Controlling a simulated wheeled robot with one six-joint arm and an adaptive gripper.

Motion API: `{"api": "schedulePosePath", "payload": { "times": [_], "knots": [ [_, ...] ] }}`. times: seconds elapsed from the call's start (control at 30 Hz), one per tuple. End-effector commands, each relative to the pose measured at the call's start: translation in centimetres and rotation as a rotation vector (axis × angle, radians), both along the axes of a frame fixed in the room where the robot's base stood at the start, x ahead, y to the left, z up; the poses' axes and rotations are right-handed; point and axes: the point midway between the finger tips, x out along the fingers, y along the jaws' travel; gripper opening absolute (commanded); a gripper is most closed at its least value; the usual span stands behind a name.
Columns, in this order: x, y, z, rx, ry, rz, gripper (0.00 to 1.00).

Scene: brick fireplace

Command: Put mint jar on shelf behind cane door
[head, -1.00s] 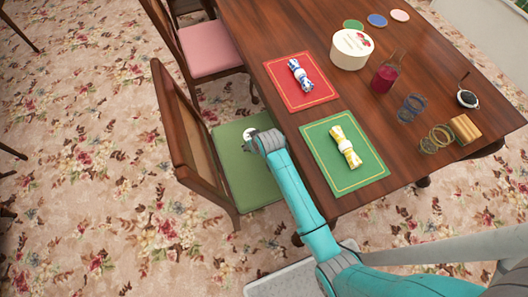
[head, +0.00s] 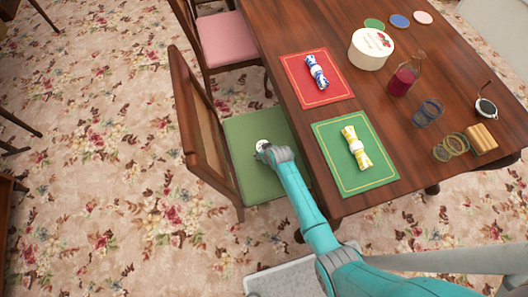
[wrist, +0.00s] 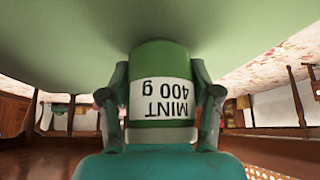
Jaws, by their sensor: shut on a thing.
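The mint jar (wrist: 160,88) is a green jar with a white label reading "MINT 400 g", upside down in the wrist view. My gripper (wrist: 160,95) is shut on it, one finger on each side. In the head view my gripper (head: 262,153) is over the green chair seat (head: 268,183). A small pale round top of the jar (head: 262,144) shows at its fingertips. The green seat fills the top of the wrist view, at the jar's end; I cannot tell whether they touch. No cane door or shelf can be made out for certain.
The chair's cane-panelled back (head: 208,135) stands left of my gripper. The wooden table (head: 300,125) is to the right, with a red mat (head: 299,93), a green mat (head: 335,165), a round box (head: 368,55) and a bottle (head: 402,80). Flowered carpet (head: 90,220) lies open at left.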

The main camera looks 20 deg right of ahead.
Motion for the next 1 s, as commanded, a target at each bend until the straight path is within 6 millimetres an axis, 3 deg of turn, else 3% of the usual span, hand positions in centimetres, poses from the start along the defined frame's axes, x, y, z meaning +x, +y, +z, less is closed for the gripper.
{"api": "schedulePosePath", "payload": {
  "times": [0.37,0.4,0.47,0.8,1.0],
  "knots": [
    [0.1,0.0,-0.3,0.0,0.0,0.0,0.09],
    [0.0,0.0,-0.3,0.0,0.001,0.0,0.73],
    [0.0,0.0,-0.3,0.0,0.001,0.0,0.88],
    [0.0,0.0,-0.2,0.0,0.0,0.0,0.88],
    [-0.7,-0.1,0.9,0.001,0.0,-0.001,0.88]
  ]
}}
